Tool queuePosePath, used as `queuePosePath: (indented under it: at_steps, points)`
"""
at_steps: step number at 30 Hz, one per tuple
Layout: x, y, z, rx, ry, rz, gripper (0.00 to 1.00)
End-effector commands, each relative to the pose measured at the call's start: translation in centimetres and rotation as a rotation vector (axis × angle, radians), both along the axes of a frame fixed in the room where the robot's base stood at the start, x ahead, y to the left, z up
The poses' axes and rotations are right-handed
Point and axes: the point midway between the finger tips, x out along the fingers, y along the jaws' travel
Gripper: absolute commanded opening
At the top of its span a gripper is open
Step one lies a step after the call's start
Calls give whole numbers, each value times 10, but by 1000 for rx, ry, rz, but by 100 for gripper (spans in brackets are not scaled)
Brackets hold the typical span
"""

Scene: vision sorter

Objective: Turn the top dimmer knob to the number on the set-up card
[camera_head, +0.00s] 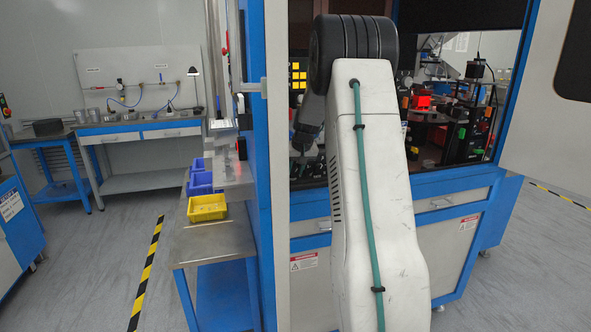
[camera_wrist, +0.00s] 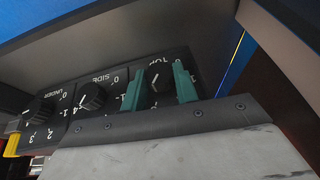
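In the wrist view, a dark dimmer panel (camera_wrist: 112,82) carries three black knobs in a row, marked UNDER, SIDE and TOP, with white numbers around them. The top knob (camera_wrist: 158,76) is the rightmost and has a white pointer line. The two teal fingers of my gripper (camera_wrist: 159,87) are apart, one on each side of this knob. I cannot tell whether they touch it. The fingers and gripper body cover part of its scale, so its setting is not readable. In the head view my arm hides the panel and gripper. I cannot make out the set-up card.
The side knob (camera_wrist: 92,97) sits close to my left finger, with the under knob (camera_wrist: 38,110) beyond it. A blue-framed machine (camera_head: 272,200) surrounds the work area. A yellow bin (camera_head: 207,208) stands on a side table to the left. Open floor lies farther left.

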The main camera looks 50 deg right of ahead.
Motion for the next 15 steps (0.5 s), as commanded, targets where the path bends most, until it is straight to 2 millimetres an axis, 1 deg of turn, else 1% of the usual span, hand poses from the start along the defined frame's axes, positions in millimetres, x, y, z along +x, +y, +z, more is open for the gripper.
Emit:
queuePosePath:
  at_steps: [8, 15]
  points:
    - [0, -1, 0, 10, -6, -2, 7]
    - [-2, -3, 0, 90, -56, -4, 7]
